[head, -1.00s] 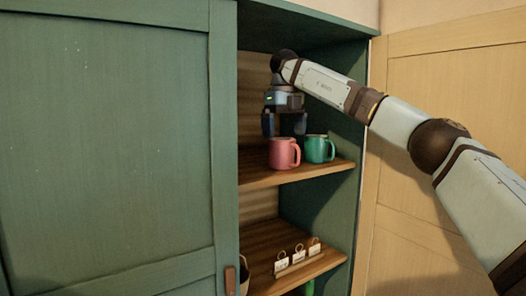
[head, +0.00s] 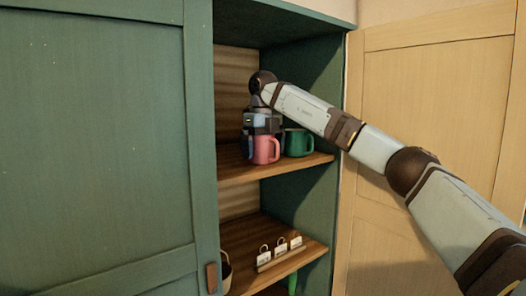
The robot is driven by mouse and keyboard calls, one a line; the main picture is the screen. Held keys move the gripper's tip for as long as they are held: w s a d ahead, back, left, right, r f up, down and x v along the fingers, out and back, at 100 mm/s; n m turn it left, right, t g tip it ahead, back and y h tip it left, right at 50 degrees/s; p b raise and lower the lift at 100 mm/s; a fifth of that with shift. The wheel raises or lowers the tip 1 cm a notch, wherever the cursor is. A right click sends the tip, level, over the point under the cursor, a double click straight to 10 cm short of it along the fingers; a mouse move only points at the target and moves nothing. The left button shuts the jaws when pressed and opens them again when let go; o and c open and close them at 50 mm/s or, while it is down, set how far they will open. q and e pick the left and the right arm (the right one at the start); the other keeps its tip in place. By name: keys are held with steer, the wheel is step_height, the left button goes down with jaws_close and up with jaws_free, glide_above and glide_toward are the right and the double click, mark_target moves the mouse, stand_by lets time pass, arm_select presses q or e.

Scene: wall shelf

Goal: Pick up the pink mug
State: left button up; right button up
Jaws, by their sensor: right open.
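The pink mug (head: 265,150) stands upright on the upper wooden shelf (head: 238,175) of the green cupboard. Its handle points to the right. My right gripper (head: 262,134) has come down from above onto the mug. It is open, with its fingers low around the mug's upper part. I cannot tell whether the fingers touch the mug. The gripper hides the mug's rim. My left gripper is not in view.
A green mug (head: 298,142) stands close to the right of the pink mug. The lower shelf (head: 246,232) holds a rack with several white tags (head: 280,251) and a basket (head: 225,272). A green door (head: 95,150) closes off the left.

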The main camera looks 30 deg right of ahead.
steer(key=shift+w+f, duration=0.1)
steer(key=shift+w, duration=0.05)
steer(key=c, duration=1)
steer(key=shift+c, duration=0.2)
steer(key=shift+r, duration=0.2)
